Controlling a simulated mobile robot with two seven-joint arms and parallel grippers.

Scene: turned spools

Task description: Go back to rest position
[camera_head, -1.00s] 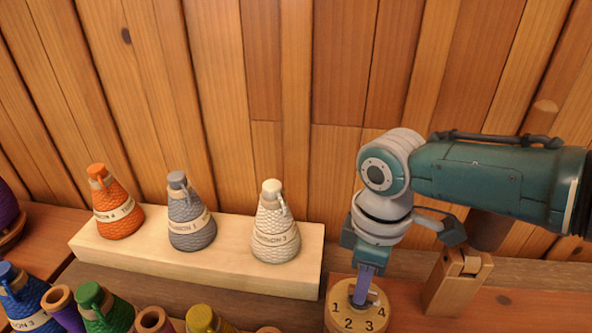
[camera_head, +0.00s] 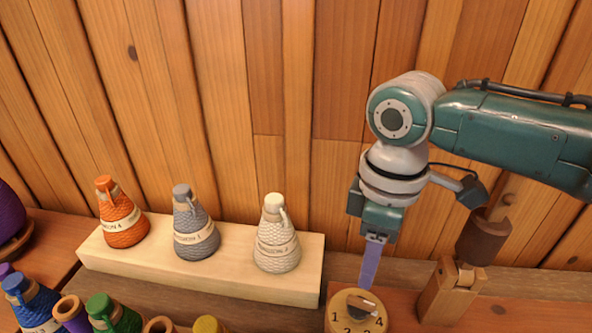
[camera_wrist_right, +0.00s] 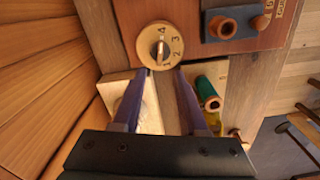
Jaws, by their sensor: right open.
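My right gripper (camera_head: 369,268) points down just above a round wooden dial (camera_head: 346,318) numbered 1 to 4. Its jaws are open and empty, and the purple fingers overlap from the head camera's side. In the right wrist view, the two purple fingers (camera_wrist_right: 161,72) stand apart, with the dial (camera_wrist_right: 155,36) just beyond their tips. The dial carries a small dark metal pointer knob. The dial's lower edge is cut off in the head view. My left gripper is not in view.
A pale board (camera_head: 130,262) holds an orange cone spool (camera_head: 122,222), a grey one (camera_head: 196,225) and a white one (camera_head: 276,240). More spools crowd the lower left. A wooden stand (camera_head: 450,292) is right of the dial. A plank wall (camera_head: 283,90) rises behind.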

